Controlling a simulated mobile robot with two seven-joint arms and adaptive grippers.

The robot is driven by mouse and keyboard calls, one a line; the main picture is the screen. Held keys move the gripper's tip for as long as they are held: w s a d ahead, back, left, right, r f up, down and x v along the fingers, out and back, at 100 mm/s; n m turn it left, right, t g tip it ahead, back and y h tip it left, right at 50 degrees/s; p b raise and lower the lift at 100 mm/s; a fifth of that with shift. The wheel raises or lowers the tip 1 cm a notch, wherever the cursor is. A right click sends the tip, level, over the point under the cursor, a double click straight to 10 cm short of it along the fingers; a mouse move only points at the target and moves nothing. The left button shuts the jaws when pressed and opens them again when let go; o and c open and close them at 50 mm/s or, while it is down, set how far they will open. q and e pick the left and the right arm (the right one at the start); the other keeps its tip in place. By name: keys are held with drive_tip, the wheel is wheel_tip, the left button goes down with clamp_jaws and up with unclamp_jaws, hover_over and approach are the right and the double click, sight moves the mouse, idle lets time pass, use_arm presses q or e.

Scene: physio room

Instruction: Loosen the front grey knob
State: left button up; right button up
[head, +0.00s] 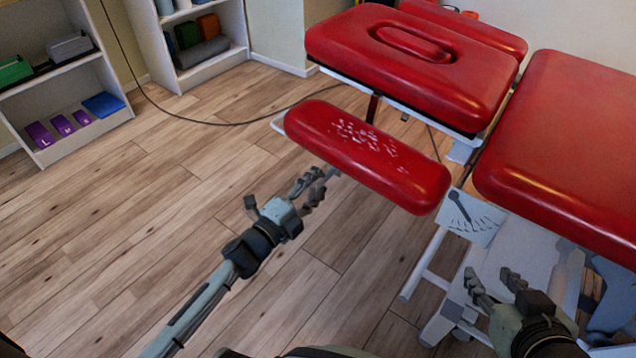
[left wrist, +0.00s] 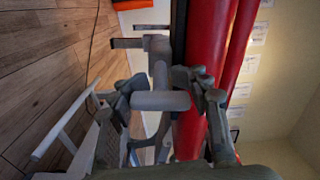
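A grey knob with a crossbar (left wrist: 160,101) on a short stem shows in the left wrist view, below the red padding. My left gripper (left wrist: 161,84) has one finger on each side of it, spread apart; whether either finger touches the knob I cannot tell. In the head view my left gripper (head: 312,186) is low beside the narrow red armrest pad (head: 365,155), and the knob is not clearly visible there. My right gripper (head: 497,284) is open and empty at the lower right, near the table's white frame.
The red treatment table (head: 565,140) fills the right, with its headrest section (head: 400,65) at the back. An angle scale plate (head: 470,218) hangs near its frame (head: 425,262). White shelves (head: 85,120) stand at the back left. A dark cable crosses the floor. The wooden floor at left is clear.

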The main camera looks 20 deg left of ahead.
use_arm(q)
drive_tip(key=o, duration=0.4)
drive_tip(key=shift+o, duration=0.2)
drive_tip(key=shift+s, duration=0.15)
drive_tip(key=v, duration=1.1)
drive_tip(key=shift+s, duration=0.4)
drive_tip(key=shift+a, duration=0.1)
